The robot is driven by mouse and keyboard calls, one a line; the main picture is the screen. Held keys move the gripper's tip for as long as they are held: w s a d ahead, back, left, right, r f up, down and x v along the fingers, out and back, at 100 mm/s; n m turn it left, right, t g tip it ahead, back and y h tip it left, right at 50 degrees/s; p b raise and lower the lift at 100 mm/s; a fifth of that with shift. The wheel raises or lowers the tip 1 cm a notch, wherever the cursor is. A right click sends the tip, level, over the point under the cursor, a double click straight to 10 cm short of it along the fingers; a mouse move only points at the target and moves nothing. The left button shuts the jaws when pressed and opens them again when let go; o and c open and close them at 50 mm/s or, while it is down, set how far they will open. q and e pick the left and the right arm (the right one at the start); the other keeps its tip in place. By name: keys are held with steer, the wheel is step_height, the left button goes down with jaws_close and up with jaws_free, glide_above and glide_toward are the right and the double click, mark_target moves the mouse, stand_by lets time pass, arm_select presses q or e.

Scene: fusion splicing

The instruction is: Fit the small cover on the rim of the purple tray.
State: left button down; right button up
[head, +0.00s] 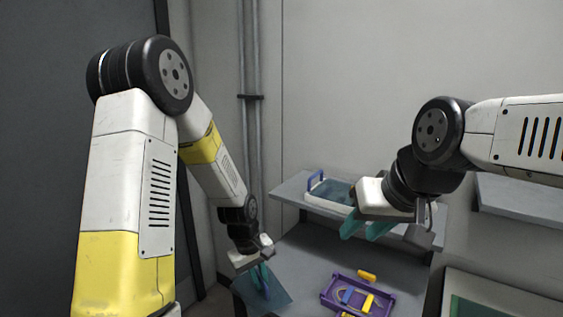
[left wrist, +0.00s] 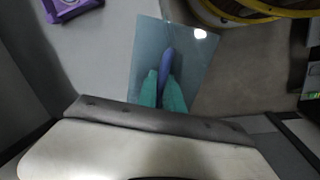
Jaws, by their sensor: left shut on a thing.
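The small cover (left wrist: 193,62) is a clear bluish panel with a blue-violet handle (left wrist: 168,60). My left gripper (left wrist: 163,90) has its teal fingers shut on the handle. In the head view the cover (head: 280,299) hangs under my left gripper (head: 262,280), at the table's left edge, apart from the tray. The purple tray (head: 327,296) lies to its right with yellow pieces and a blue piece inside. One corner of the tray shows at the top left of the left wrist view (left wrist: 68,16). My right gripper (head: 364,231) is open and empty, above and behind the tray.
A raised shelf (head: 290,190) at the back holds a pale blue bin with a blue handle (head: 316,180). The grey table (head: 310,262) is clear between the cover and the tray. A green-topped surface (head: 480,308) is at the lower right.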

arm_select(q)
steer(key=w+a+m+g, duration=0.1)
steer(key=w+a+m, duration=0.1)
steer(key=a+m, duration=0.3)
steer(key=a, duration=0.4)
steer(key=shift+w+a+r+m, duration=0.3)
steer(key=shift+w+m, duration=0.1)
